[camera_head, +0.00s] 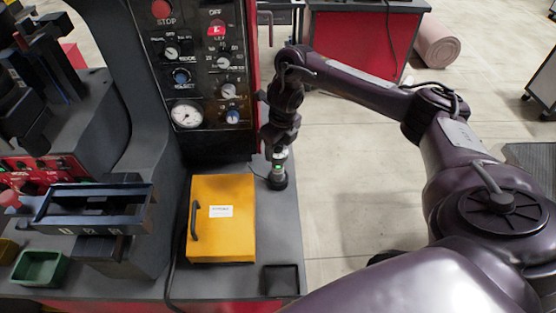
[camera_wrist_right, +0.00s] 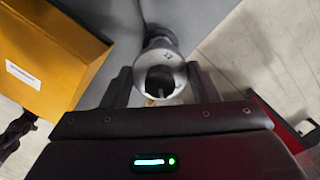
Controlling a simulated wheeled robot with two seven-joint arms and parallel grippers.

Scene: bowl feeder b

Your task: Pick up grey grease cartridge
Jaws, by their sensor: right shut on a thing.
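The grey grease cartridge (camera_wrist_right: 162,56) stands between the two fingers of my right gripper (camera_wrist_right: 160,84) in the right wrist view, its open round end facing the camera. The fingers are shut on it, one on each side. In the head view my right gripper (camera_head: 279,151) points down over the right side of the grey bench top, just right of the yellow box. The cartridge is mostly hidden there by the gripper, with a dark round base (camera_head: 278,181) below it. I cannot tell whether the cartridge is clear of that base. My left gripper is not in view.
The yellow box (camera_head: 221,242) with a handle and white label lies close left of the gripper. The control panel (camera_head: 207,75) rises behind it. A black square tray (camera_head: 281,280) lies at the front bench corner, and a green bin (camera_head: 40,267) at the left. Open floor lies right.

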